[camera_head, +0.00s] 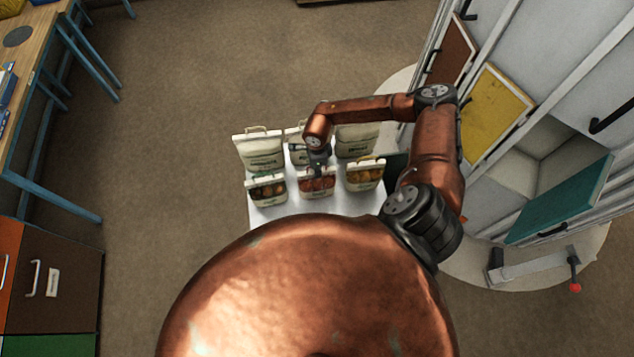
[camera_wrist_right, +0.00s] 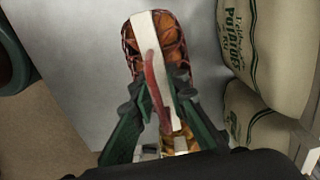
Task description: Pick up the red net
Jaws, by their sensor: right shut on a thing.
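The red net (camera_head: 317,186), filled with orange-red produce and topped by a pale band, is in the middle of the front row on the white table. My right gripper (camera_head: 318,162) comes down on its top from above. In the right wrist view, the net (camera_wrist_right: 128,55) shows its pale band and a red handle, with the green fingers of my right gripper (camera_wrist_right: 158,100) closed around the top. I cannot tell whether the net still touches the table. My left gripper is not in view.
On the white table (camera_head: 290,212), a net with dark contents (camera_head: 268,190) stands left of the red net and a yellow net (camera_head: 364,176) right. Pale sacks (camera_head: 260,152) stand behind. Cabinets with an open teal door (camera_head: 563,200) are at right, a wooden bench (camera_head: 25,50) at far left.

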